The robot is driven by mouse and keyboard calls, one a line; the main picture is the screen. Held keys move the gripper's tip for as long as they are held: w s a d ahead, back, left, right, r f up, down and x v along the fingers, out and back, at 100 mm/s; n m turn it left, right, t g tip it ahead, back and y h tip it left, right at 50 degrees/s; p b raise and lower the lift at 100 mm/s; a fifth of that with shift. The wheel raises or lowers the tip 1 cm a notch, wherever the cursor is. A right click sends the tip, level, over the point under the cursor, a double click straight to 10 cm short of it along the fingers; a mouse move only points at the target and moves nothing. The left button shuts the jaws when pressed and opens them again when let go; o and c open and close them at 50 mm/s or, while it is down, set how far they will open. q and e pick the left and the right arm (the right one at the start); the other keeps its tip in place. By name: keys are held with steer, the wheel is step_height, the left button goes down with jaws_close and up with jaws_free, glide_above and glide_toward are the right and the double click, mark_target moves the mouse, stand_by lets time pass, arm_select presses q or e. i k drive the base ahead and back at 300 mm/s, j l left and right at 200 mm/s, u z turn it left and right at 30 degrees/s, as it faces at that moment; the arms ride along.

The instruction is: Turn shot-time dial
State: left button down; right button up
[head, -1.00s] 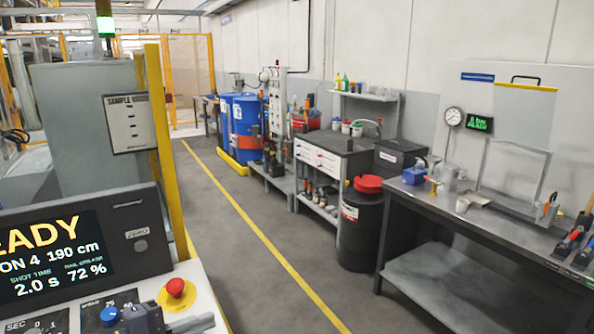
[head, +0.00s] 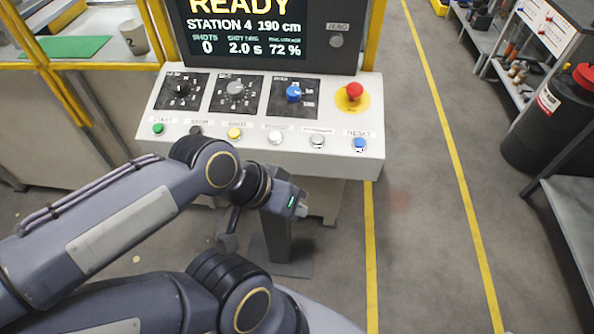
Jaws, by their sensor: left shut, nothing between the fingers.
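The control panel (head: 215,150) shows three dials in a row below a screen. The middle dial (head: 235,90) is grey; the earlier view shows "SEC" marks at the grey dial beside the blue one, so I take it as the shot-time dial. Its fine marks are too small to read now. The screen (head: 250,35) reads READY, station 4, 190 cm, 0 shots, 2.0 s and 72 %. My left gripper (head: 304,210) is shut and empty, below the panel's front edge and apart from the dials. My right gripper is not in view.
A dark left dial (head: 181,90) and a blue right dial (head: 293,93) flank the middle one. A red mushroom button (head: 354,91) stands at right. Several push buttons, including a green one (head: 158,129) and a blue one (head: 359,144), line the front.

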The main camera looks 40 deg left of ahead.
mark_target(235, 90)
steer(key=u, duration=1.5)
